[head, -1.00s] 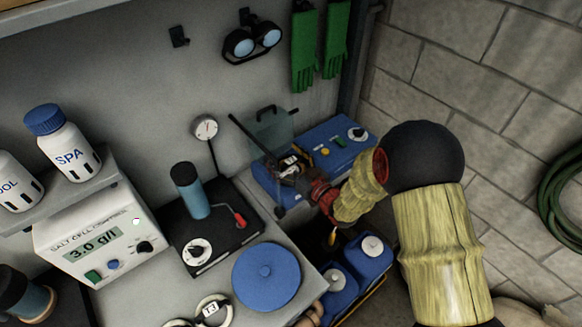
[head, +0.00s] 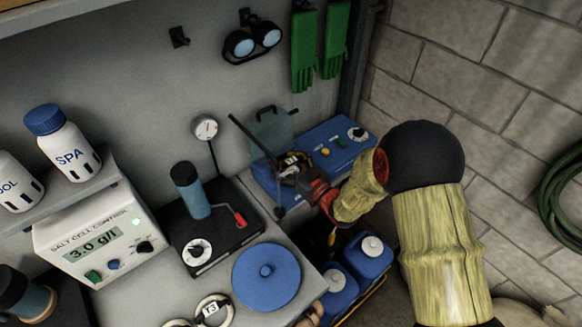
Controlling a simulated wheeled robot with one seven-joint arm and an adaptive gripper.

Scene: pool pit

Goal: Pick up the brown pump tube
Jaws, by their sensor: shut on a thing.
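The brown pump tube (head: 291,160) shows as a small dark brown loop with a white tag, at the blue device with the clear raised cover. My gripper (head: 300,179), dark with red parts, reaches in from the right and is shut on the loop. The fingertips and the loop overlap, so the exact grip is hard to see. I cannot tell whether the loop still touches the device.
The blue device (head: 352,152) has its clear cover (head: 272,136) close beside my gripper. Blue jugs (head: 368,258) stand below my wrist. A blue round lid (head: 266,276), tagged pale rings (head: 212,310) and a black stirrer-like unit (head: 207,238) occupy the bench.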

